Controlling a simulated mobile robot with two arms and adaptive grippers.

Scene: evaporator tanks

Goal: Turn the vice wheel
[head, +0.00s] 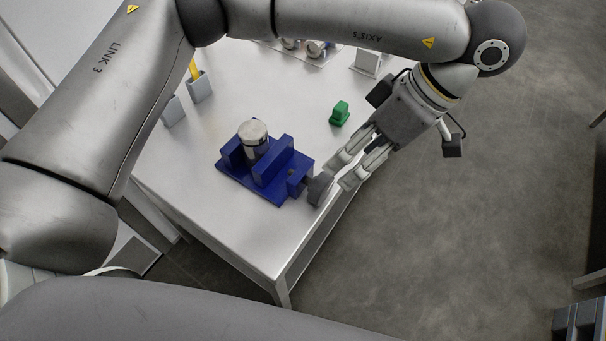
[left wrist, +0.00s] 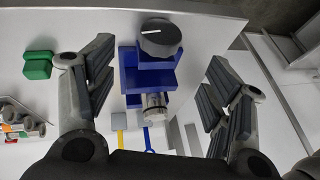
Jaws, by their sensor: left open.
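The blue vice (head: 270,171) stands near the front right edge of the metal table. A silver cylinder (head: 254,138) stands upright between its jaws. The dark grey vice wheel (head: 319,188) is on the vice's right end, close to the table edge. In the left wrist view the wheel (left wrist: 160,38) shows a white line on its face, and the vice (left wrist: 146,78) lies behind it. My left gripper (head: 340,175) is open, its fingertips close to the wheel. In the left wrist view the wheel appears between the spread fingers; contact cannot be told. My right gripper is not in view.
A green block (head: 340,112) sits on the table behind the wheel, near my left gripper. Two grey holders (head: 199,90), one with a yellow item, stand at the back left. A light grey block (head: 367,62) is at the back.

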